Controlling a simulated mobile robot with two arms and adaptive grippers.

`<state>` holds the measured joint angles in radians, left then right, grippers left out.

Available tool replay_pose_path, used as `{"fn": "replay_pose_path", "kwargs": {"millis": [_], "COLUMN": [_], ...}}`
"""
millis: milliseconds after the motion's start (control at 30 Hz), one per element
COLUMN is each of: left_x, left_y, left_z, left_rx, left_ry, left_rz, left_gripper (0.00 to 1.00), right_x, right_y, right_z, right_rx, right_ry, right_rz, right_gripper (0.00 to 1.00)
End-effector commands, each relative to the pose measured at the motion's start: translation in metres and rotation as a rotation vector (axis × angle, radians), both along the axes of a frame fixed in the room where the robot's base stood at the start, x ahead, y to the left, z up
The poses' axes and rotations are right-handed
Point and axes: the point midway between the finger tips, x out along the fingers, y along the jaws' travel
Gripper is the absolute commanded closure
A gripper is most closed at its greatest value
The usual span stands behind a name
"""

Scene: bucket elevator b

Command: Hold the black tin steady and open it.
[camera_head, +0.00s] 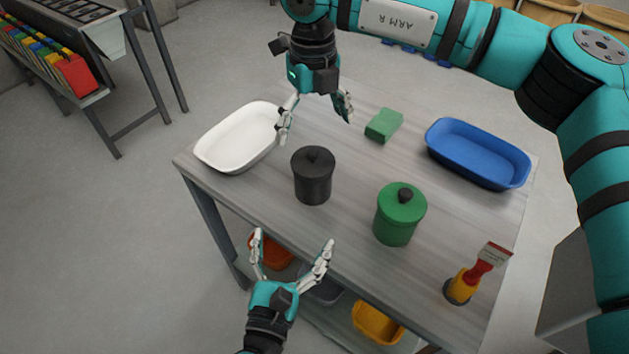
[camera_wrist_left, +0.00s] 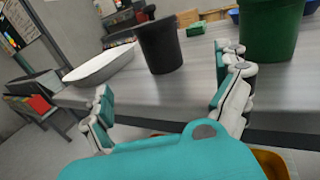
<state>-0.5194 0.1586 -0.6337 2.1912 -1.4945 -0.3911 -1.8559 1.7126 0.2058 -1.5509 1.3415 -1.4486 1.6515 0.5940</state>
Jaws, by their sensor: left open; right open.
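The black tin (camera_head: 312,178) stands upright on the grey table, with its black knobbed lid (camera_head: 314,156) on top. It also shows in the left wrist view (camera_wrist_left: 160,46), beyond my left fingers. My left gripper (camera_head: 294,249) is open and empty, in front of the table's near edge, pointing toward the tin and apart from it. It also shows in the left wrist view (camera_wrist_left: 167,92). My right gripper (camera_head: 315,118) is open and empty, above the table behind the tin, pointing down. It does not touch the tin.
A green tin (camera_head: 398,219) with a black knob stands right of the black one. Bins, including a yellow one (camera_head: 376,322), sit on the lower shelf.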

Motion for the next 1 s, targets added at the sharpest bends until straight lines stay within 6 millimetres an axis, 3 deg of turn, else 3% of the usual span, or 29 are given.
{"fn": "replay_pose_path", "kwargs": {"millis": [167, 700, 1000], "left_x": [0.024, 0.128, 0.162], "left_y": [-0.005, -0.029, -0.037], "left_z": [0.003, 0.002, 0.001], "left_rx": [-0.004, -0.002, -0.002], "left_ry": [-0.004, -0.001, 0.001], "left_rz": [0.002, 0.002, 0.002], "left_gripper": [0.00, 0.00, 0.00], "right_x": [0.000, 0.000, 0.000], "right_y": [0.001, 0.001, 0.001], "right_z": [0.001, 0.001, 0.001], "right_rx": [0.002, 0.003, 0.003], "right_ry": [0.000, 0.002, 0.002], "right_rz": [0.002, 0.002, 0.002], "right_gripper": [0.00, 0.00, 0.00]}}
